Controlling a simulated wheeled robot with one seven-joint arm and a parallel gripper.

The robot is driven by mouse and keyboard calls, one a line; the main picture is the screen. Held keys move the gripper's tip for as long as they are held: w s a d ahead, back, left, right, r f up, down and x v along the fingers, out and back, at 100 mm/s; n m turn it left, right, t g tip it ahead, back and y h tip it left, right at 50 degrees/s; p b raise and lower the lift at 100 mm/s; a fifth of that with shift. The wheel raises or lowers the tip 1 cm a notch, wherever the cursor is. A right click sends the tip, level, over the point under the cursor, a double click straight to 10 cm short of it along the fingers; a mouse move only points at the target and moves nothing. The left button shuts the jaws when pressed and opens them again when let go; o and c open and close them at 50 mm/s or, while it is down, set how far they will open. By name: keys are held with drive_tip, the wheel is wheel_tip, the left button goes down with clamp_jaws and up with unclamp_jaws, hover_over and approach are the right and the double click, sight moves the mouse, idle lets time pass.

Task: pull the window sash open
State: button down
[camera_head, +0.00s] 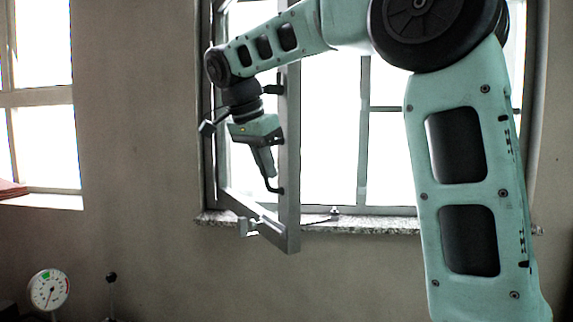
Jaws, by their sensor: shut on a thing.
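The window sash (289,222) is a grey frame standing ajar, swung into the room from the window frame. Its free vertical edge and lower corner stick out over the sill. A black handle (276,190) is fixed to this edge; its lower mount shows, and its middle is hidden by my gripper. My gripper (266,168), green and pointing down, is at the handle and shut on it. The fingertips are small and partly hidden, so the exact contact is hard to see.
A speckled stone sill (375,224) runs under the window, with a small latch (334,213) on it. A metal bracket (247,227) is at the sash's bottom. A dial gauge (49,290) stands at lower left. A second window (40,125) is at left. My arm covers the right side.

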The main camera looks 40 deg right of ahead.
drive_tip(key=shift+w+a, duration=0.2)
drive_tip(key=shift+a, duration=0.3)
drive_tip(key=c, duration=1.5)
unclamp_jaws()
drive_tip(key=shift+r, duration=0.1)
drive_tip(key=p+v, duration=0.2)
drive_tip(key=v, duration=1.5)
drive_tip(key=shift+a, duration=0.1)
